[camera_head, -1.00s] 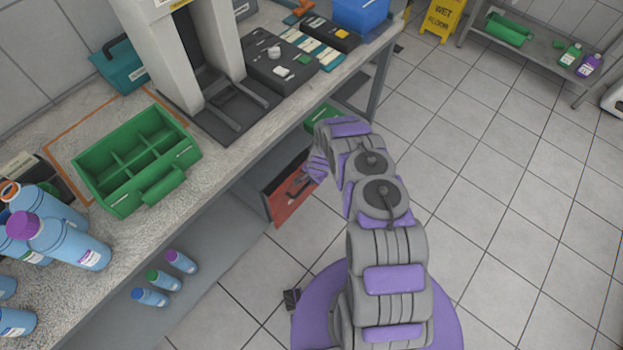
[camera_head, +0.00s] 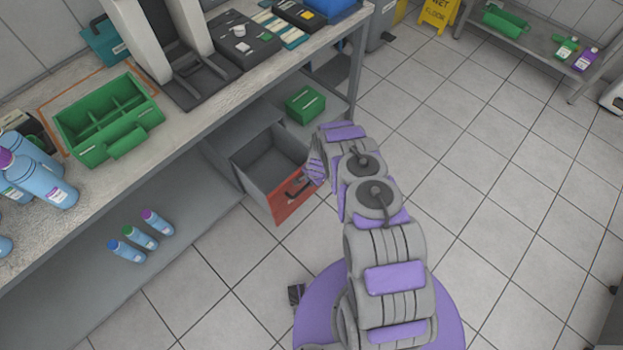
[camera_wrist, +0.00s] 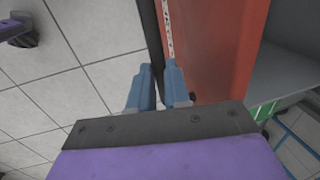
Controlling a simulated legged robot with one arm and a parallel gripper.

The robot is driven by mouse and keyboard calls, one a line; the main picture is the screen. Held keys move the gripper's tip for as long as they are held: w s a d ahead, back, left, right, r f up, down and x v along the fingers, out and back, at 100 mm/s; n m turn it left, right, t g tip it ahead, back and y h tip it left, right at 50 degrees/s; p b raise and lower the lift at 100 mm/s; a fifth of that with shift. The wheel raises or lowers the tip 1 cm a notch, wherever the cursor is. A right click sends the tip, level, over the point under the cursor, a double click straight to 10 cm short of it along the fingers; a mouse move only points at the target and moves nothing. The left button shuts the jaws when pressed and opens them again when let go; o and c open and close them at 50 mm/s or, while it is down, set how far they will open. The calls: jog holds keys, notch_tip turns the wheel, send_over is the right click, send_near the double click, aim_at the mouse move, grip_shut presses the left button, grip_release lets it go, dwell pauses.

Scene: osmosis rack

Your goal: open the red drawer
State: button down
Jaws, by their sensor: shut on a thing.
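The red drawer (camera_head: 296,203) stands pulled out from under the bench, with its red front facing me and its grey inside showing. The inside looks empty. A dark handle (camera_head: 293,191) is on the front. My gripper (camera_wrist: 158,74) is shut on the dark handle bar (camera_wrist: 150,35), which runs between the two blue fingers in the wrist view. The red front (camera_wrist: 225,45) is just to the right of the fingers there. In the head view my wrist hides the fingertips and part of the handle.
A green box (camera_head: 306,105) sits on the lower shelf behind the drawer. The bench top holds a green caddy (camera_head: 75,130) and large blue bottles (camera_head: 55,188). The tiled floor (camera_head: 480,220) at right is clear.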

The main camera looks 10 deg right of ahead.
jog(key=shift+w+a, duration=0.2)
jog(key=shift+a, duration=0.25)
jog(key=c, duration=1.4)
grip_release()
jog(key=shift+a, duration=0.1)
jog(key=shift+c, duration=0.2)
jog(key=o, duration=0.3)
jog(key=shift+d, duration=0.5)
jog(key=shift+o, duration=0.2)
jog(key=shift+d, duration=0.15)
jog(key=shift+s+a+r, duration=0.15)
jog(key=shift+a+r, duration=0.1)
jog(key=shift+r, duration=0.2)
notch_tip(320, 180, up, 16)
jog(key=s+d+p, duration=0.2)
jog(key=p, duration=0.4)
jog(key=shift+s+d, duration=0.2)
jog(key=shift+d, duration=0.15)
